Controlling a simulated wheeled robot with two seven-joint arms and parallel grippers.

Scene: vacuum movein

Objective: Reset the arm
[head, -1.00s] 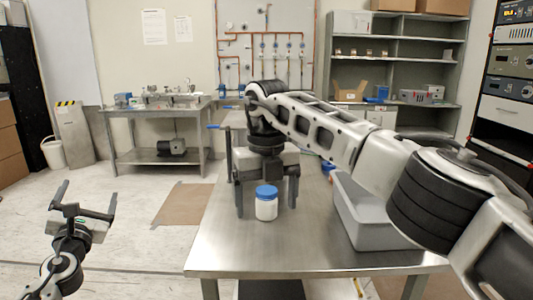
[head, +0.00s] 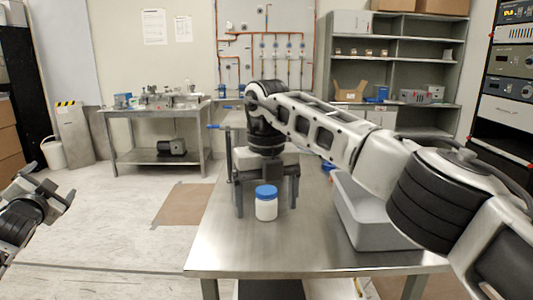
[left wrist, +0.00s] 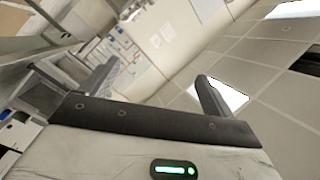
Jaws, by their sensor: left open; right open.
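My left gripper (head: 48,182) is at the left edge of the head view, over the floor and away from the table. Its two fingers stand apart with nothing between them, as the left wrist view also shows (left wrist: 155,88). My right arm reaches over the steel table (head: 270,252) from the right, and its gripper (head: 266,196) points down with its fingers spread. A white jar with a blue lid (head: 266,208) stands upright on the table at these fingers. I cannot tell whether the fingers touch it.
A grey bin (head: 375,225) sits on the table at the right, beneath my right arm. A side bench (head: 160,160) with equipment stands at the back left, and shelves (head: 395,70) stand at the back right. The floor left of the table is open.

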